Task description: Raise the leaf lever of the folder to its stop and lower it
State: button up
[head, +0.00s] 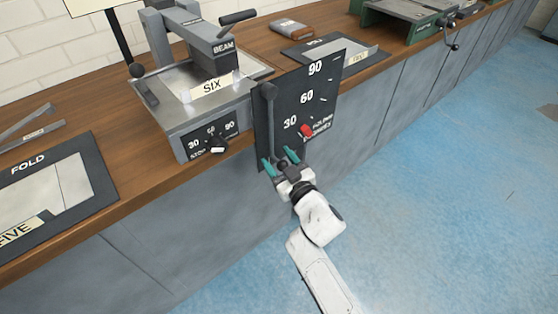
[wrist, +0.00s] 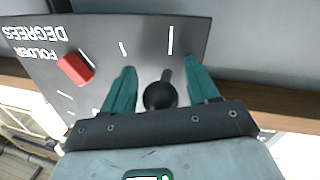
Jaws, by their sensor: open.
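The folder (head: 175,115) stands on the bench with a dark degree plate (head: 335,85) on its right side, marked 30, 60 and 90.
A small dial with a knob (head: 218,147) is on the folder's front. A FOLD mat (head: 95,165) lies at left. Another dark mat (head: 365,60) and a green machine (head: 400,20) are farther right on the bench. The blue floor in front is clear.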

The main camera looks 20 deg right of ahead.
grip_shut()
dwell(0.4)
